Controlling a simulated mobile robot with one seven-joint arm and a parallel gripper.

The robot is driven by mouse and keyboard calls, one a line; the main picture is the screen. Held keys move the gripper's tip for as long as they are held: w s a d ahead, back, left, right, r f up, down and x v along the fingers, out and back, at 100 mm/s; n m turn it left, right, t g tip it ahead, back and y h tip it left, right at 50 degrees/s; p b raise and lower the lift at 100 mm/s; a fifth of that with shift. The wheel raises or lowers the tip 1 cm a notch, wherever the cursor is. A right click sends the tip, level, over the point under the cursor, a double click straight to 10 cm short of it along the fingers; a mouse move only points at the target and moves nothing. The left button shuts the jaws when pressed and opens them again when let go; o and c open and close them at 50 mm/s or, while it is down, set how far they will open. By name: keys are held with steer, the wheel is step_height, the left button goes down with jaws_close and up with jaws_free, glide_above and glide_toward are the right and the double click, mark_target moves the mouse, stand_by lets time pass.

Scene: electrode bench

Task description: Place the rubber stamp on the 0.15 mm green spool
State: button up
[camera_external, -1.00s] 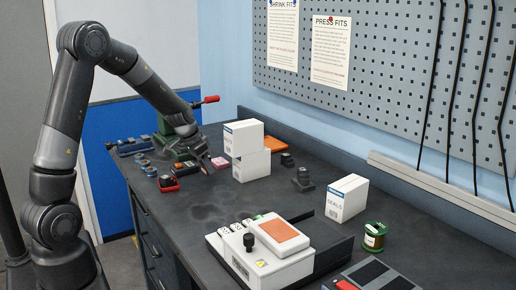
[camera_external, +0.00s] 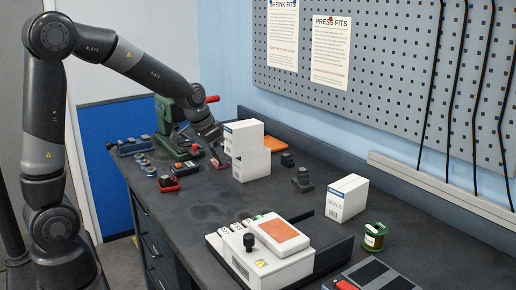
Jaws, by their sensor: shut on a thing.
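A dark red patch shows beside the fingertips. I cannot make out the rubber stamp elsewhere for certain.
The front middle of the bench (camera_external: 205,210) is clear.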

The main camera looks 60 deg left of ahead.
steer(key=w+d+r+m+h, duration=0.15)
steer(key=w+d, duration=0.45)
steer(key=d, duration=0.6)
steer(key=w+d+r+m, duration=0.25)
steer(key=w+d, duration=0.35)
steer(key=d, duration=0.6)
steer(key=s+d+r+m+g+h, duration=0.15)
steer(key=d+m, duration=0.35)
steer(key=d, duration=2.2)
glide_above(379, 227)
steer(key=s, duration=0.1)
steer(key=f, duration=0.6)
steer(key=shift+s+a+f, duration=0.15)
steer(key=shift+a+f, duration=0.05)
steer(key=shift+a, duration=0.2)
steer(key=shift+f, duration=2.1)
steer(key=shift+f, duration=0.15)
steer(key=o, duration=1)
